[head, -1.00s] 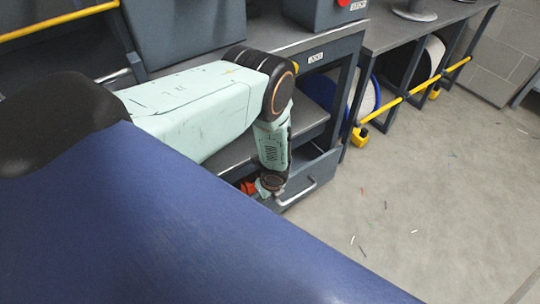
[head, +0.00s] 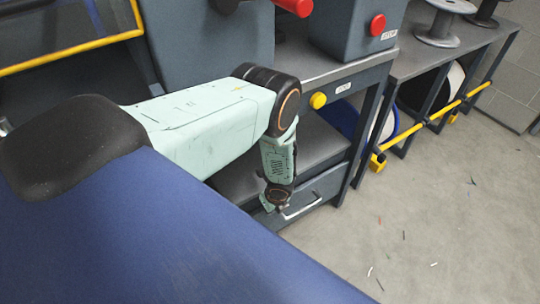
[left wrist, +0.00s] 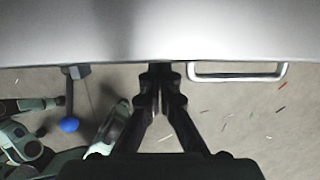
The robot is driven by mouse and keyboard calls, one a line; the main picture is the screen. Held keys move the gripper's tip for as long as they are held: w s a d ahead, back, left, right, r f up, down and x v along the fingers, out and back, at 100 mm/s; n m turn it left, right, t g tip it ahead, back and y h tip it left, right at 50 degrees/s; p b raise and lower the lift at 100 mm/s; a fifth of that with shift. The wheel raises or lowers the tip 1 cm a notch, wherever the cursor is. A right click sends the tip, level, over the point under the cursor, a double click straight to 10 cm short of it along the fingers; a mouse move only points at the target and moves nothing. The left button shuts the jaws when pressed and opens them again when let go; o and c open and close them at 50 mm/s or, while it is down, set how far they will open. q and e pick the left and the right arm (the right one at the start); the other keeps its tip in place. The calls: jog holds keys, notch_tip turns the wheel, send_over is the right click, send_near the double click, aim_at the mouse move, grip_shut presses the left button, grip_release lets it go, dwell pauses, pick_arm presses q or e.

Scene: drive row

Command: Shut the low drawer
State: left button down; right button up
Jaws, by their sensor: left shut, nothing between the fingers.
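The low drawer (head: 318,190) is a grey front with a pale bar handle (head: 302,207), low in the bench under a shelf. No gap into the drawer shows in the head view, though my arm covers its left part. My left gripper (head: 270,204) points down at the drawer front, left of the handle. In the left wrist view the shut, empty fingers (left wrist: 160,72) reach a grey edge, with the handle (left wrist: 237,76) to their right. I cannot tell whether they touch it. My right gripper is not in view.
A grey box with a red stop button (head: 377,25) and a yellow button (head: 318,100) are above the drawer. A yellow rail (head: 418,128) and cable reels are at right. A blue knob (left wrist: 69,125) hangs left of the fingers. The floor (head: 430,220) at right is mostly clear, with small scraps.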

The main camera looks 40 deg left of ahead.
pick_arm(q)
jog(key=shift+w+a, duration=0.1)
jog(key=shift+a, duration=0.2)
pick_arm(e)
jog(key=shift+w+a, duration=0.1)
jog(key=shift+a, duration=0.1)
pick_arm(q)
jog(key=shift+a+r, duration=0.1)
jog(key=shift+w, duration=0.1)
